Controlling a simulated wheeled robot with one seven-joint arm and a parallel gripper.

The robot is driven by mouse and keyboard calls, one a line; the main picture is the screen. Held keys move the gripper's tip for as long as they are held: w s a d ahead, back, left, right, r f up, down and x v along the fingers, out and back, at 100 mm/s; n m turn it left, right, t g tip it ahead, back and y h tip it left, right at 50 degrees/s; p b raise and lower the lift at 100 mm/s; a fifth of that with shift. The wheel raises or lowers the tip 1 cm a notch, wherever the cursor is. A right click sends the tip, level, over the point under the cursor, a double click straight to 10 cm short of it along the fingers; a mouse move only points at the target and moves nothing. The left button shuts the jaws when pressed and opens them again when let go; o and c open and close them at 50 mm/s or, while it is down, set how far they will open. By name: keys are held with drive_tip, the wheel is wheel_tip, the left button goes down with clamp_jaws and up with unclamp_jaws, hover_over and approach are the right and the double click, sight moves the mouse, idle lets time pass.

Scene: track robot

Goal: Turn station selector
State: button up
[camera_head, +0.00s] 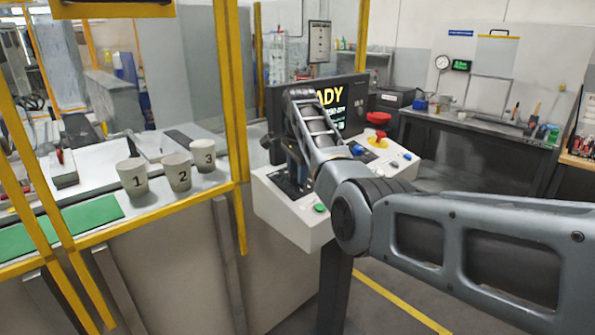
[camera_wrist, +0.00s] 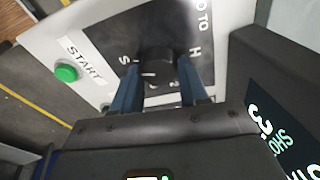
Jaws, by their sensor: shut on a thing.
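The station selector is a round black knob (camera_wrist: 157,66) on a dark plate with white lettering, in the wrist view. My gripper (camera_wrist: 160,85) reaches over the plate with its two blue fingers on either side of the knob, shut on it. A white pointer line shows on the knob; the lettering around it is partly hidden by the fingers.
A green START button (camera_wrist: 66,73) sits beside the selector plate. A red emergency button (camera_head: 378,118) and blue buttons are on the box's right part. A dark screen (camera_head: 352,97) stands behind. Numbered cups (camera_head: 177,172) stand on the left bench behind yellow posts.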

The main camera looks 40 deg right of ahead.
idle(0.4)
drive_tip(key=o, duration=1)
drive_tip(key=shift+o, duration=0.2)
drive_tip(key=shift+r, duration=0.15)
drive_tip(key=shift+b+v, duration=0.75)
drive_tip(key=shift+v, duration=3.05)
drive_tip(key=shift+s, duration=0.1)
